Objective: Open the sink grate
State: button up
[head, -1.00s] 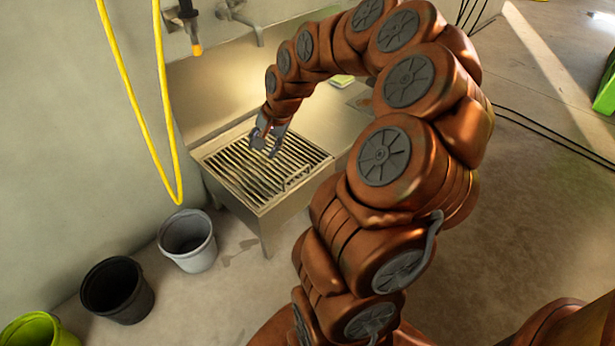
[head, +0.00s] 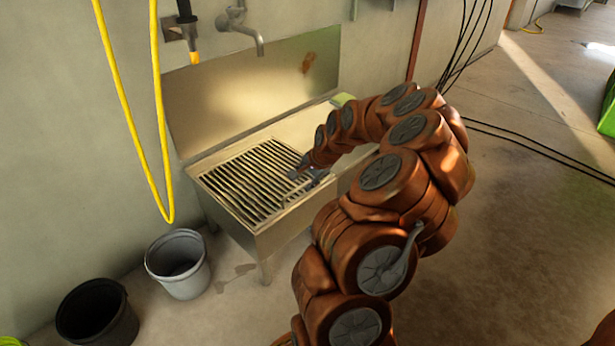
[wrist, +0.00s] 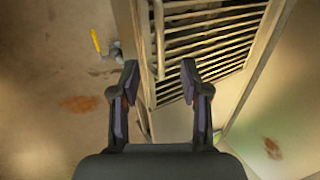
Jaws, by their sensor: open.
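The sink grate (head: 252,180) is a panel of parallel metal bars over the basin of the metal sink (head: 285,236). In the head view it looks shut and flat. My gripper (head: 308,172) is low at the grate's right edge, partly hidden by my arm. In the wrist view my gripper (wrist: 159,72) is open and empty. Its two fingers lie on either side of the edge strip of the grate (wrist: 210,32), with an end bar showing between them. I cannot tell whether the fingers touch it.
A yellow hose (head: 158,110) hangs left of the sink. A tap (head: 245,28) is on the wall above the backsplash (head: 250,90). A grey bucket (head: 180,270) and a black bucket (head: 98,318) stand on the floor at left. Open floor lies to the right, with black cables (head: 540,140).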

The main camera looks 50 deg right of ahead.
aim_at(297, 189)
jog(key=shift+x, duration=4.05)
jog(key=shift+c, duration=0.3)
grip_shut()
